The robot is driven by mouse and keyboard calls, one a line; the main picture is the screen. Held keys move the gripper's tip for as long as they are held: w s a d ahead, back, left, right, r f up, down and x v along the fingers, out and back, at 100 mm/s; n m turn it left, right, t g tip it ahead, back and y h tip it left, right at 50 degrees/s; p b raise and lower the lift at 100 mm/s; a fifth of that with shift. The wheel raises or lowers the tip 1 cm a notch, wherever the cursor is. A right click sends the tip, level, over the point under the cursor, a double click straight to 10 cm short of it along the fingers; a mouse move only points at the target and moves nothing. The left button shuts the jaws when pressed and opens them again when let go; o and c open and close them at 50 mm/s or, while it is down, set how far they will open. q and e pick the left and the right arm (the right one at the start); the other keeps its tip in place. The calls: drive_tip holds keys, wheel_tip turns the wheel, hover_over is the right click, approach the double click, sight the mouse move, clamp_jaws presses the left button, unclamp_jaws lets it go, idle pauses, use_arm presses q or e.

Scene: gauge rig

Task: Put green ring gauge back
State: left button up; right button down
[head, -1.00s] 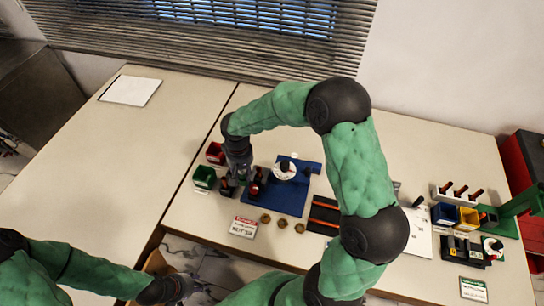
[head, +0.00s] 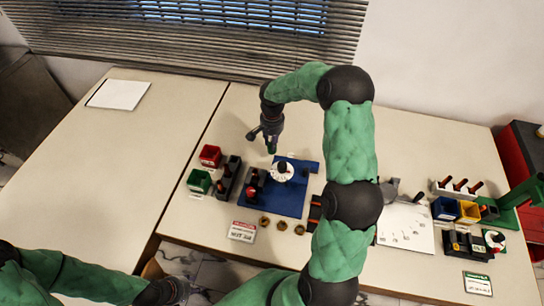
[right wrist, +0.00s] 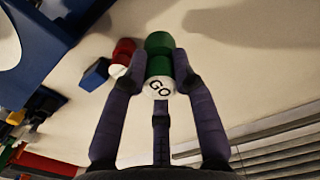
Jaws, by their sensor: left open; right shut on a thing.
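The green gauge (right wrist: 158,62) is a green cylinder with a white end face marked GO in the right wrist view. My right gripper (right wrist: 159,75) is shut on it, with fingers on both sides. In the head view my right gripper (head: 266,136) is over the bare table behind the blue base plate (head: 290,203), and the green gauge shows small at its fingertips. My left gripper (head: 178,289) is open and empty at the bottom left, in front of the table edge. Its fingers are hard to make out.
A black rack (head: 228,177) stands beside a red bin (head: 210,155) and a green bin (head: 199,181). A white dial (head: 283,171) is on the blue plate. Several brass rings (head: 282,226) lie in front. The right side is crowded with bins and tools. The left table is mostly clear.

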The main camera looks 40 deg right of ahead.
sight(272, 153)
wheel_tip(272, 153, down, 7)
drive_tip(key=shift+f+b, duration=0.2)
drive_tip(key=shift+b, duration=0.45)
drive_tip(key=shift+f, duration=0.1)
drive_tip(key=c, duration=1)
unclamp_jaws()
drive_tip(key=shift+r, duration=0.4)
wheel_tip(272, 153, up, 12)
drive_tip(key=p, duration=0.2)
drive_tip(key=shift+f+p, duration=0.25)
drive_tip(key=shift+p, duration=0.1)
